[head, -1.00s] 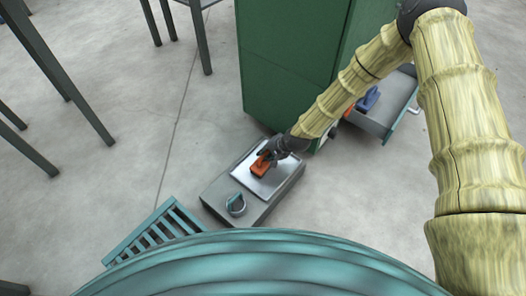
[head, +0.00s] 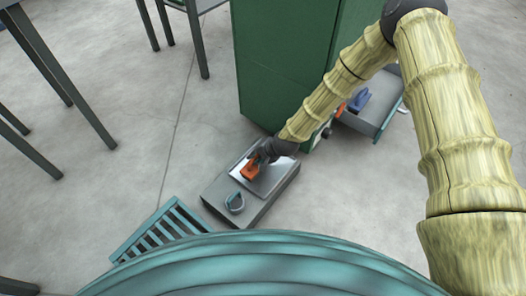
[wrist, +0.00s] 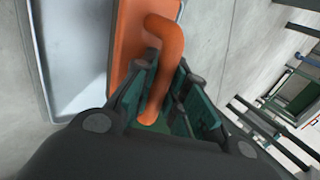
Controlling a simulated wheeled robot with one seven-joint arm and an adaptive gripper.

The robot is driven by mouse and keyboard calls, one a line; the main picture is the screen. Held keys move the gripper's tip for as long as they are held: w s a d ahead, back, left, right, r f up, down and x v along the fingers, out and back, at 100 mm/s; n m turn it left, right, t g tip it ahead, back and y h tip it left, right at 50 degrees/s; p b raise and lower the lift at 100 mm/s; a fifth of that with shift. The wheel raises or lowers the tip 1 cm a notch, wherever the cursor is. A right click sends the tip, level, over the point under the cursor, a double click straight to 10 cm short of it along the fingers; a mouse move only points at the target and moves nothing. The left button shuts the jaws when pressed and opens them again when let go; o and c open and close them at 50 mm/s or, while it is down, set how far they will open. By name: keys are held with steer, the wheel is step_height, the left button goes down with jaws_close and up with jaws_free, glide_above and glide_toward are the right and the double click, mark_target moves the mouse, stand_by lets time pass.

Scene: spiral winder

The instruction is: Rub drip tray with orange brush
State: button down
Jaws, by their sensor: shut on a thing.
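The drip tray (head: 271,183) is a shiny, shallow metal tray on top of a low grey box. My gripper (head: 259,160) is over the tray's left part and is shut on the orange brush (head: 249,172). The brush's flat orange block is at the tray's left edge; I cannot tell whether its underside touches the tray. In the wrist view, the brush's curved orange handle (wrist: 165,50) runs between the fingers, and the tray (wrist: 85,60) shows beside the block.
A round grey fitting (head: 235,204) stands on the grey box (head: 262,209) near the tray. A green cabinet (head: 282,75) rises behind. An open drawer (head: 366,122) holds a blue thing (head: 358,101). A teal slatted crate (head: 160,232) is at lower left.

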steer(key=shift+r+p, duration=1.35)
steer(key=shift+r, duration=0.7)
steer(key=shift+d, duration=0.15)
